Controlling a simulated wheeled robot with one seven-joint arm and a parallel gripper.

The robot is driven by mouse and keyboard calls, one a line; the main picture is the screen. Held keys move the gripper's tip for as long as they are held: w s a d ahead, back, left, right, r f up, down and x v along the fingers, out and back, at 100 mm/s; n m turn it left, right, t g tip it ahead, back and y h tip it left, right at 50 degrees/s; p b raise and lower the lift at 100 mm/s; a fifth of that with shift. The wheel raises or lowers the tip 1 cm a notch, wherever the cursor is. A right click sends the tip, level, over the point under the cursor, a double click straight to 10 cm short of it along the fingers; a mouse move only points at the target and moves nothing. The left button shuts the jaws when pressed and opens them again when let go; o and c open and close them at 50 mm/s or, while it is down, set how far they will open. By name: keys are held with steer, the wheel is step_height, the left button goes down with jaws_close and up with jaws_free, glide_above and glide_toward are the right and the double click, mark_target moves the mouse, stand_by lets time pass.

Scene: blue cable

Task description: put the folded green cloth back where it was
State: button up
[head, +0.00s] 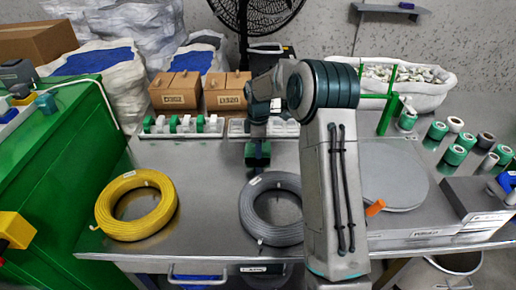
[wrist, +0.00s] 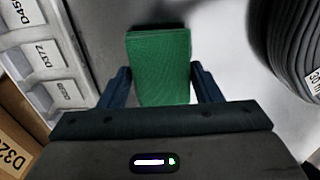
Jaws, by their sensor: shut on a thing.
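The folded green cloth (wrist: 160,55) is between the two fingers of my gripper (wrist: 160,78) in the wrist view. My gripper is shut on it, and the cloth sticks out past the fingertips. In the head view my gripper (head: 257,155) is over the metal table, behind the grey cable coil and in front of the white tray. The cloth is hard to tell from the dark green gripper there. I cannot tell whether the cloth touches the table.
A grey cable coil (head: 251,217) and a yellow coil (head: 112,219) lie on the metal table (head: 208,212). White trays (head: 155,133) and cardboard boxes (head: 224,100) stand behind. A round grey plate (head: 398,178) and several tape rolls are at right. Bare table lies between the coils.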

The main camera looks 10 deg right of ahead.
steer(key=shift+f, duration=0.6)
steer(key=shift+f, duration=0.15)
steer(key=o, duration=0.9)
steer(key=shift+o, duration=0.2)
